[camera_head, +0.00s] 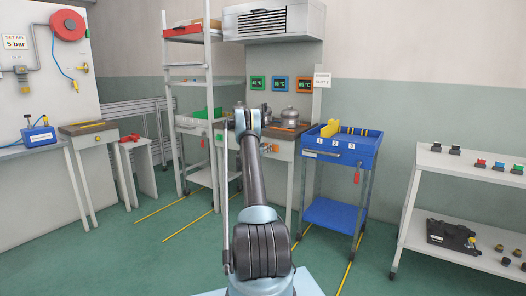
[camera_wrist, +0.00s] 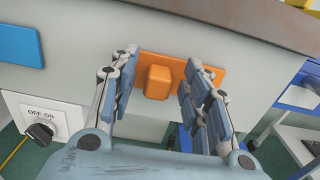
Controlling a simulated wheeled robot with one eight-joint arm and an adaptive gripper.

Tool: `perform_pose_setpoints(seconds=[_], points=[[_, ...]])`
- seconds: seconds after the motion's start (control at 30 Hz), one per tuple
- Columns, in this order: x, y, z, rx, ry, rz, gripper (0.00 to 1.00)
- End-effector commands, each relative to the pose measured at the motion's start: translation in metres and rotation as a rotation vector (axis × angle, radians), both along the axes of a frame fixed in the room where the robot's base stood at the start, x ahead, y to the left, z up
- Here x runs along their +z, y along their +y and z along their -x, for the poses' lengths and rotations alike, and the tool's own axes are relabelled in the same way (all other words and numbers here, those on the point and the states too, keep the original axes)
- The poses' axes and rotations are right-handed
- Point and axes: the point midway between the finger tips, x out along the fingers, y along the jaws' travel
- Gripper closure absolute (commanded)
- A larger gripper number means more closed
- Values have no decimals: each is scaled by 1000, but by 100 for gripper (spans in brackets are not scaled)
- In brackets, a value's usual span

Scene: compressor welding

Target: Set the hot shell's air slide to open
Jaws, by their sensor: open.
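In the wrist view an orange knob (camera_wrist: 158,82) stands out from an orange plate (camera_wrist: 183,68) on the grey front of the bench. My gripper (camera_wrist: 161,62) is open, with one finger on each side of the knob. A gap shows on both sides, so neither finger visibly touches it. The plate's markings are hidden or not readable. In the head view a silver shell (camera_head: 289,116) stands on the bench below an orange temperature display (camera_head: 304,85); its digits are too small to read surely. My arm hides my gripper there.
A blue plate (camera_wrist: 20,45) is left of the orange one. An OFF/ON switch (camera_wrist: 40,132) sits below left. Blue (camera_head: 280,86) and green (camera_head: 257,83) displays hang beside the orange one. A blue cart (camera_head: 342,150) stands close to the bench's right side.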

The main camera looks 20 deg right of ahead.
Motion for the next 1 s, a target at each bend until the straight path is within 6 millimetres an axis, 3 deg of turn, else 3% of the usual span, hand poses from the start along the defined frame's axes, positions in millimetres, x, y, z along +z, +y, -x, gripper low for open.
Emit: perform_pose_setpoints(seconds=[0.13, 0.33, 0.57, 0.83, 1.0], points=[[0, 0, 0, 0, 0, 0, 57], [0, 0, 0, 0, 0, 0, 100], [0, -3, 4, -1, 0, 0, 100], [0, -33, 42, -2, 0, 0, 100], [0, -38, 49, 0, 0, 0, 100]])
